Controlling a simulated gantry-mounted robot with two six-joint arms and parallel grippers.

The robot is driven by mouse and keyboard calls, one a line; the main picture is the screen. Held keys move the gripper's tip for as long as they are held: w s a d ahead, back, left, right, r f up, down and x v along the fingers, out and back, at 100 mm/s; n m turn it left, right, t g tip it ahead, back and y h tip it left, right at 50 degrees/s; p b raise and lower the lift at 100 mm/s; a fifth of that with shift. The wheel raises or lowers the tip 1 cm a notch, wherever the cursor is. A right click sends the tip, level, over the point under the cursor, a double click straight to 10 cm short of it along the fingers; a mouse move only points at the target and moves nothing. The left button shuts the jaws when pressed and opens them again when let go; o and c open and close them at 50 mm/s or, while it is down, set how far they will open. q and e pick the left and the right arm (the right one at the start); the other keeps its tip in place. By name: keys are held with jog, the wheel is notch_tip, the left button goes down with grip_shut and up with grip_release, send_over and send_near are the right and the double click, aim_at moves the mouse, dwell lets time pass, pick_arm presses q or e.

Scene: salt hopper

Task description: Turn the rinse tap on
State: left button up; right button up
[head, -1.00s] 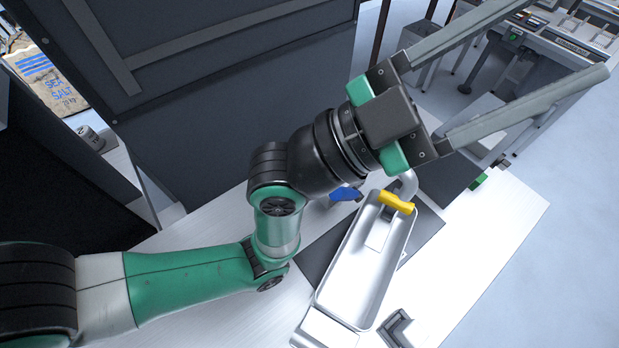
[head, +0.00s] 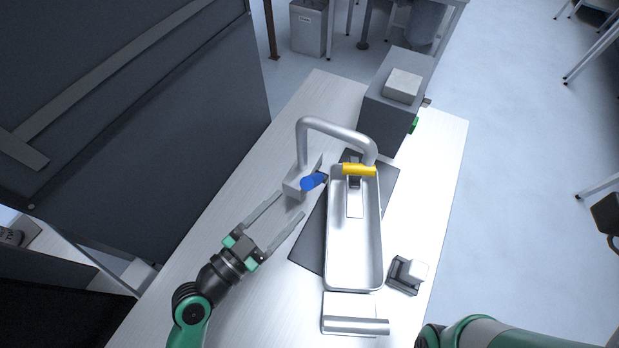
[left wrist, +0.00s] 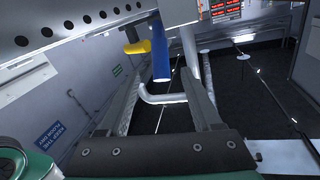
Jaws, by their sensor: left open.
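The rinse tap is a grey pipe (head: 335,130) that rises from a small block (head: 296,182) and arches over a long metal tray (head: 355,240). A blue lever (head: 314,181) sticks out at the block. My left gripper (head: 293,204) is open, its fingertips just short of the block and lever, with nothing seen between them. In the left wrist view the blue lever (left wrist: 160,62) hangs beyond the two spread fingers (left wrist: 165,98). My right gripper is out of view; only a green part of my right arm shows at lower right.
A yellow bar (head: 359,170) lies across the tray's far end. A grey box (head: 395,105) with a green button stands behind it. A small dark holder with a white block (head: 412,272) sits right of the tray. A dark tall cabinet (head: 130,120) stands at left.

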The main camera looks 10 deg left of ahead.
aim_at(312, 181)
pick_arm(q)
jog(key=x, duration=0.9)
jog(key=shift+w, duration=0.1)
grip_shut()
dwell(1.0)
